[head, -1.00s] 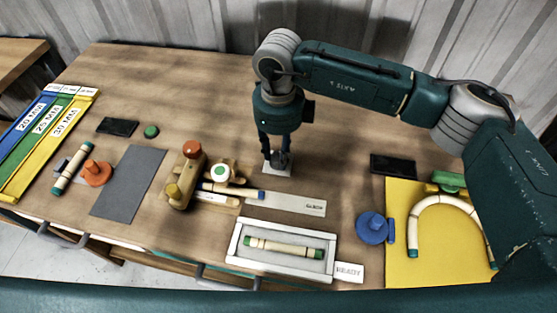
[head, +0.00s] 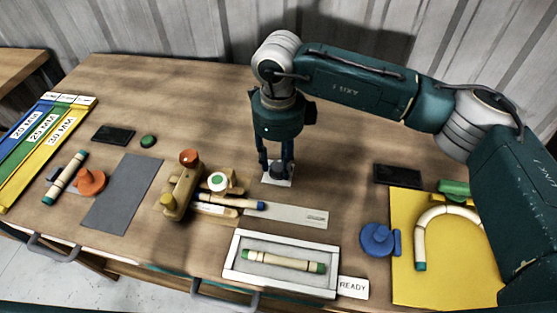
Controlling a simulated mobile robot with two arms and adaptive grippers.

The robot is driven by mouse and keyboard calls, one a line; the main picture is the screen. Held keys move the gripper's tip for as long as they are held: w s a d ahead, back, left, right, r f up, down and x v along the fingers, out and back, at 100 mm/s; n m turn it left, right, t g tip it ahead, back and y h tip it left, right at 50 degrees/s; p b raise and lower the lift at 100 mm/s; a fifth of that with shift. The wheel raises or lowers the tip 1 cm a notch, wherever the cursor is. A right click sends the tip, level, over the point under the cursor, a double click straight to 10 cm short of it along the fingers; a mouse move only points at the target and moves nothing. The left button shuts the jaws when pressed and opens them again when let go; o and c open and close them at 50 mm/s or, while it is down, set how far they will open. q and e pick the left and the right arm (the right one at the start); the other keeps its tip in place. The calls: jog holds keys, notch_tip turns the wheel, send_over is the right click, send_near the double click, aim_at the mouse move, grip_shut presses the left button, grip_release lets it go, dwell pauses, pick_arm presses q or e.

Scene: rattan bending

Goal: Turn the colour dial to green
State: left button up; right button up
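A dark round knob on a small white plate (head: 279,181), which looks like the colour dial (head: 277,170), is at the middle of the table. Its colour marks are too small or hidden to read. My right gripper (head: 276,171) points down over it, with one finger on each side of the knob. The fingers look spread, with a gap to the knob. My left gripper is not in view.
A wooden jig (head: 183,190) with knobs and a white disc with a green centre (head: 218,181) stands left of the dial. A grey-white tray (head: 232,258) with a rattan piece is in front. A yellow board (head: 440,285) lies right. Clear table lies behind.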

aim_at(278, 166)
jog(key=shift+o, duration=0.4)
notch_tip(278, 166, up, 12)
dwell(0.4)
jog(key=shift+s+f, duration=0.1)
dwell(0.3)
